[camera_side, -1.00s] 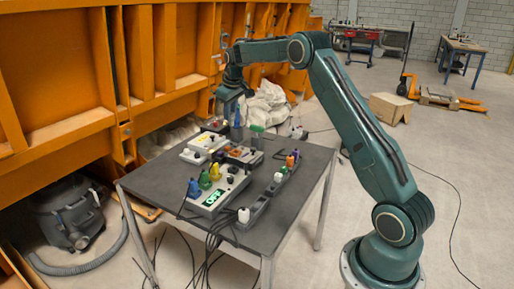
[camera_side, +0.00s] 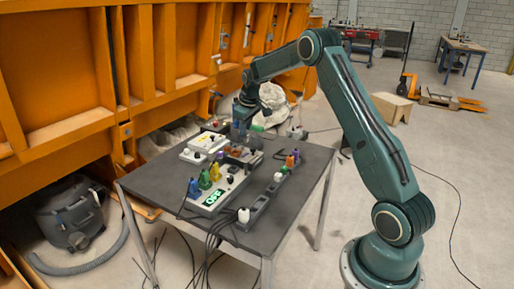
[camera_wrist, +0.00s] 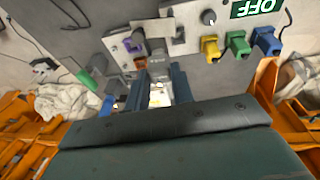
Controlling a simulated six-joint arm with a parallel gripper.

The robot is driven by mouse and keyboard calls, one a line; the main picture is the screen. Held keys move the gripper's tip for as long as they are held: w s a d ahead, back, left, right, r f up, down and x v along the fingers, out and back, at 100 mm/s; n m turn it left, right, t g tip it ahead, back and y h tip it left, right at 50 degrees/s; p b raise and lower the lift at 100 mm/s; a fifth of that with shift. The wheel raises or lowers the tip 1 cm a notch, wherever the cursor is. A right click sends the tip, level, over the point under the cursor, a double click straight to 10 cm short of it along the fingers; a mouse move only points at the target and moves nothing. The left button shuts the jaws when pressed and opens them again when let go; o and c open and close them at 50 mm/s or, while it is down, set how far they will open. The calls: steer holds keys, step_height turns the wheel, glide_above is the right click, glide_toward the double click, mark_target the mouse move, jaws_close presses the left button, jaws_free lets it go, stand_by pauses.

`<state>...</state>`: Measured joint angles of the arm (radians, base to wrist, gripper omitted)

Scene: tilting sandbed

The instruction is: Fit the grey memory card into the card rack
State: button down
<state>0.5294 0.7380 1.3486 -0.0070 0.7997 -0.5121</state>
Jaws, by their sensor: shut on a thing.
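My gripper (camera_wrist: 158,88) shows in the wrist view with its two blue-grey fingers close together. They are shut on a small grey piece (camera_wrist: 158,68), which looks like the grey memory card; its lower part is hard to read. In the side view my gripper (camera_side: 241,131) points down, low over the back middle of the table, and the card cannot be made out there. A small unit with an orange-brown part (camera_side: 242,153) lies just below it. This may be the card rack, but I cannot tell for sure, nor whether the card touches it.
A white panel with a green OFF display (camera_side: 213,197) carries blue, green and yellow plugs. A white box (camera_side: 206,142) stands at the back left.

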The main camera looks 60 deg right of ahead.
steer(key=s+a+f+y, duration=0.1)
steer(key=s+f, duration=0.9)
steer(key=s, duration=0.2)
steer(key=shift+s+a+f, duration=0.15)
steer(key=shift+a+f, duration=0.1)
steer(key=shift+f, duration=0.05)
steer(key=shift+s+x, duration=0.25)
steer(key=shift+x, duration=0.8)
steer(key=shift+s+x, duration=0.2)
steer(key=shift+x, duration=0.85)
steer(key=shift+s+x, duration=0.15)
steer(key=shift+x, duration=0.55)
steer(key=shift+s+x, duration=0.15)
steer(key=shift+x, duration=0.5)
steer(key=c, duration=0.6)
jaws_free()
steer(key=shift+s+a+f, duration=0.1)
steer(key=shift+c, duration=0.2)
steer(key=shift+r, duration=0.2)
